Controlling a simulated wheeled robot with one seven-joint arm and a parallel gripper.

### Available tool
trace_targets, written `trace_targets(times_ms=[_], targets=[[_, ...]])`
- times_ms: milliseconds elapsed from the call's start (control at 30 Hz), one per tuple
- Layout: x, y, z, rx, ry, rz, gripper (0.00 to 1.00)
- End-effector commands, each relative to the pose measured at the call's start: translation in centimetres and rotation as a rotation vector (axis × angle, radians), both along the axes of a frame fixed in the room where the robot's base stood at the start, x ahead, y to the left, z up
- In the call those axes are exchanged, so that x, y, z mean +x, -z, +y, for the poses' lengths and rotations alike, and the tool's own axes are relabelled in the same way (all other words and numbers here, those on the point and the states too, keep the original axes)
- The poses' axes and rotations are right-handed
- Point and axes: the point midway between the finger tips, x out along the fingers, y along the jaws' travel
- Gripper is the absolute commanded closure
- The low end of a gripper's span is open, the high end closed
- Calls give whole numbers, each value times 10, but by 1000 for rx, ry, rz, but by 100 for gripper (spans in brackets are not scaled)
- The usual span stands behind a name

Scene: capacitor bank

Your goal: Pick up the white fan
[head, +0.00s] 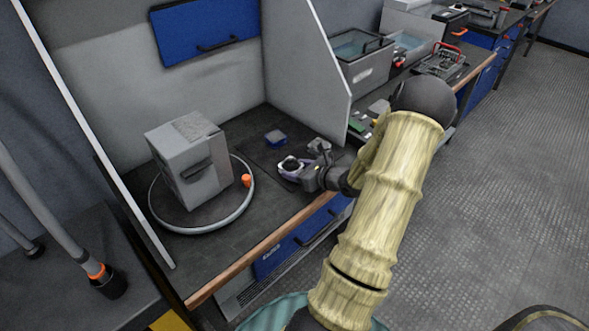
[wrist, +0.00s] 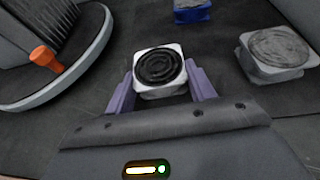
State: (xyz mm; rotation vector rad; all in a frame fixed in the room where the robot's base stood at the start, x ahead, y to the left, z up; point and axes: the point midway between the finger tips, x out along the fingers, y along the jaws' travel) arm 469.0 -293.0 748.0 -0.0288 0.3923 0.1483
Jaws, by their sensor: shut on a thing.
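The white fan (wrist: 159,72) has a square white body with a round black grille on top. In the wrist view it sits between the two purple fingers of my gripper (wrist: 160,84), which is shut on it. In the head view the fan (head: 291,163) shows at the end of my gripper (head: 292,172), over the dark mat on the bench. I cannot tell whether its underside touches the mat. The fan's lower sides are partly hidden by the fingers and gripper body.
A grey fan-like block (wrist: 278,52) lies right of my gripper. A blue block (wrist: 192,10) lies behind; it also shows in the head view (head: 276,137). A grey box (head: 188,162) stands on a round turntable (head: 200,226) with an orange knob (head: 246,180). A grey partition (head: 305,75) rises behind.

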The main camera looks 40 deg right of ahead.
Motion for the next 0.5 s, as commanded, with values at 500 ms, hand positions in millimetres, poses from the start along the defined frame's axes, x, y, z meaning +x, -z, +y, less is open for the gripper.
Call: trace_targets(times_ms=[500], targets=[[0,-86,0,-5,-1,-2,69]])
